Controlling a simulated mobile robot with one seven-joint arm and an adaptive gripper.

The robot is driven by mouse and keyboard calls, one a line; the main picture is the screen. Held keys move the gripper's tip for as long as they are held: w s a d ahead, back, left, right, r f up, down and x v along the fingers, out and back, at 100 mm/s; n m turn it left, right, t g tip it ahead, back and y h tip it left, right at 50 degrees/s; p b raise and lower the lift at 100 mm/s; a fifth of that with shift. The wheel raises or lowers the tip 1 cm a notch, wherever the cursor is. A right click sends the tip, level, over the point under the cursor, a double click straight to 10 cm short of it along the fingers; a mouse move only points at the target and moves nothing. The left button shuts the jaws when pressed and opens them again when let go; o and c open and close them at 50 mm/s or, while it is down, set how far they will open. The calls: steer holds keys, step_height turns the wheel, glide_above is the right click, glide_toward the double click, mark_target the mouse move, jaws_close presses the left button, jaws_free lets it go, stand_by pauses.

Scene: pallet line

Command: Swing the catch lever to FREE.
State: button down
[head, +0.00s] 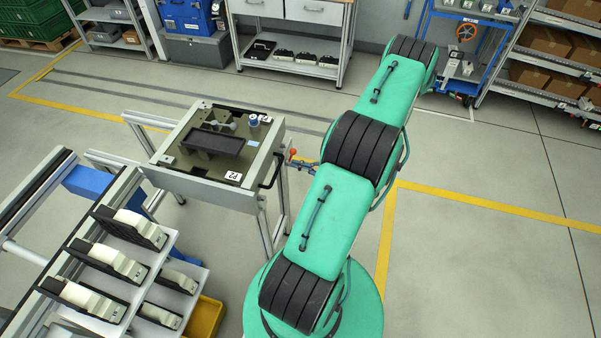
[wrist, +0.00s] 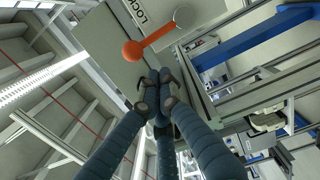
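The catch lever (wrist: 160,38) shows in the wrist view as an orange bar with an orange ball knob, running from a grey pivot down to the left. Beside it is a white label (wrist: 140,12) whose visible letters read "LOC"; the rest is cut off. No FREE mark is readable. My gripper (wrist: 157,82) has its blue-grey fingers drawn together, with nothing seen between them, just below the knob; whether they touch it I cannot tell. In the head view the orange knob (head: 292,152) is at the station's right side, with my gripper (head: 302,163) beside it, partly hidden by my arm.
The station frame (head: 205,187) carries a dark tray (head: 213,142) and a P2 label. A rack (head: 170,255) with black-and-white parts stands at lower left, a yellow bin (head: 205,318) below. Open floor lies to the right; shelves and a blue cart line the back.

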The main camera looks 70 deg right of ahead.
steer(key=shift+w+d+r, duration=0.15)
steer(key=shift+d, duration=0.45)
steer(key=shift+d+r+m+p, duration=0.25)
steer(key=shift+d+m+p, duration=0.25)
steer(key=shift+m+p, duration=0.4)
steer(key=d+f+m+p, duration=0.4)
steer(key=d+m, duration=0.3)
steer(key=d, duration=0.2)
steer(key=shift+d+g, duration=0.2)
steer(key=shift+g, duration=0.1)
stand_by(1.0)
steer(key=shift+r+p, duration=0.2)
steer(key=shift+p, duration=0.1)
stand_by(0.3)
